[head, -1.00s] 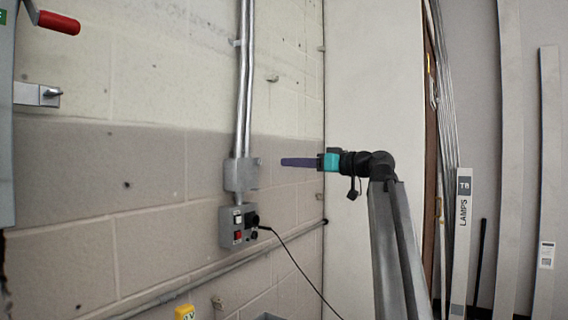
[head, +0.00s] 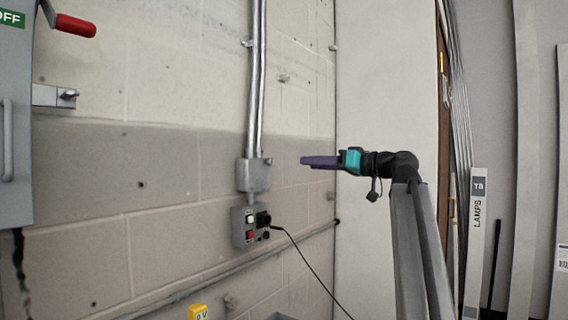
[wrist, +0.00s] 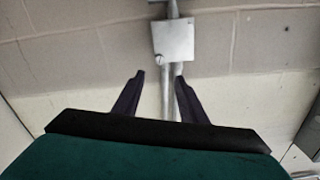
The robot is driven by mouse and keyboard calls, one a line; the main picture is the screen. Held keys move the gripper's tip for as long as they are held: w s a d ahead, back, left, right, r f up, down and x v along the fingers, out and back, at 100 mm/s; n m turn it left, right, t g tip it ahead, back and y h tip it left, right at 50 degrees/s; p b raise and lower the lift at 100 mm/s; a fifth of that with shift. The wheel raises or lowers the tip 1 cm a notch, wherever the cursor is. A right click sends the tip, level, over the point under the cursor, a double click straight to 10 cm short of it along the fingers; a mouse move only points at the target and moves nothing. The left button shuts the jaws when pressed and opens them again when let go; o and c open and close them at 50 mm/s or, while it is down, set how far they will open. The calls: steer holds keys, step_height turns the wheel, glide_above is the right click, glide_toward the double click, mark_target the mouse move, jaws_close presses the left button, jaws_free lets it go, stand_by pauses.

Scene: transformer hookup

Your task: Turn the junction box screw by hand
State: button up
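The junction box (head: 253,175) is a grey metal box on the block wall, with two conduits (head: 256,80) rising from its top. A small screw (head: 268,161) shows at its upper right edge in the head view. In the wrist view, which looks upside down, the box (wrist: 173,40) is at the top centre and the screw (wrist: 160,60) is at its lower left corner. My gripper (head: 303,160) has dark purple fingers pointing left, to the right of the box and apart from it in the picture. In the wrist view my gripper (wrist: 159,77) is open, with nothing between its fingers.
A grey outlet box (head: 250,226) with a plugged-in black cable (head: 305,262) is below the junction box. A cabinet (head: 14,120) with a red-handled lever (head: 76,25) stands at the left. A pipe (head: 210,281) runs low along the wall. Long panels lean at the right.

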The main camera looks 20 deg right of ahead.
steer(key=m+p, duration=0.7)
steer(key=m, duration=0.2)
steer(key=f+m+p, duration=0.1)
steer(key=m+p, duration=0.6)
steer(key=m, duration=0.2)
steer(key=f+m+p, duration=0.1)
steer(key=m+p, duration=0.5)
steer(key=m, duration=0.3)
steer(key=shift+s+a+p, duration=0.25)
steer(key=shift+a+p, duration=0.1)
steer(key=shift+p, duration=0.05)
steer(key=p, duration=0.2)
steer(key=r+p, duration=0.1)
steer(key=p, duration=0.2)
steer(key=r+m+p, duration=0.1)
steer(key=p, duration=0.1)
steer(key=shift+w+d+r, duration=0.2)
steer(key=shift+w+d, duration=0.05)
steer(key=shift+w, duration=0.1)
